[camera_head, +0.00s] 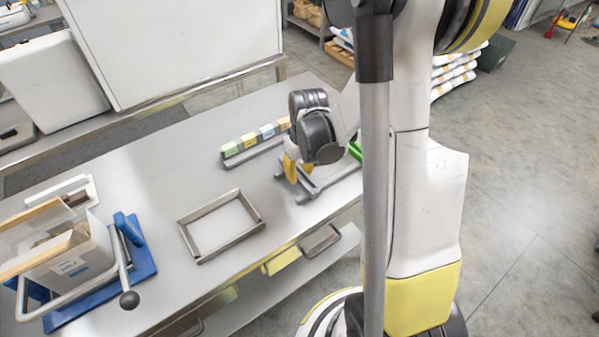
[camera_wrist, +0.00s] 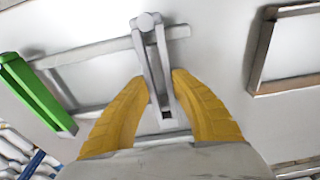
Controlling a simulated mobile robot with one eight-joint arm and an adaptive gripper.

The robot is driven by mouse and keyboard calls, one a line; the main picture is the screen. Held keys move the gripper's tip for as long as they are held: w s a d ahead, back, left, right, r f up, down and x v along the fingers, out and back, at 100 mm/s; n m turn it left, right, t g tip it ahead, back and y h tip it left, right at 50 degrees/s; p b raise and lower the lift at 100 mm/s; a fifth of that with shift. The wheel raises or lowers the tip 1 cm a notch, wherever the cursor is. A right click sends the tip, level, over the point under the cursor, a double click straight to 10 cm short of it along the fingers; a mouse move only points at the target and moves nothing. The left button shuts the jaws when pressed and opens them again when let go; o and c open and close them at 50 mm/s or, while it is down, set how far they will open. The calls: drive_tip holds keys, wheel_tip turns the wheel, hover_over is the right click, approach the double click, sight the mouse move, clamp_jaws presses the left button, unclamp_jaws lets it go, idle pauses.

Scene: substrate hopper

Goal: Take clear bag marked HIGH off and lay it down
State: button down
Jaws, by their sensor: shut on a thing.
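I cannot make out a clear bag marked HIGH in either view. A clear-sided holder (camera_head: 78,268) with brown contents and a small label sits in a blue stand at the left of the table; its writing is too small to read. My gripper (camera_head: 297,172) is low over the far right part of the table. In the wrist view, its yellow fingers (camera_wrist: 163,78) are closed around a grey metal forked piece (camera_wrist: 143,52). This piece stands among grey bars of a low frame (camera_head: 318,185). A green bar (camera_wrist: 38,95) lies to its left in the wrist view.
An empty rectangular metal frame (camera_head: 205,250) lies mid-table, with bare tabletop around it. A rail with several coloured labelled blocks (camera_head: 268,132) stands behind my gripper. The blue stand (camera_head: 138,262) has a lever with a dark knob. White sacks (camera_head: 458,70) are stacked on the floor beyond.

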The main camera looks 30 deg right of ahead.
drive_tip(key=shift+f, duration=0.2)
drive_tip(key=c, duration=1.1)
unclamp_jaws()
drive_tip(key=shift+r, duration=0.1)
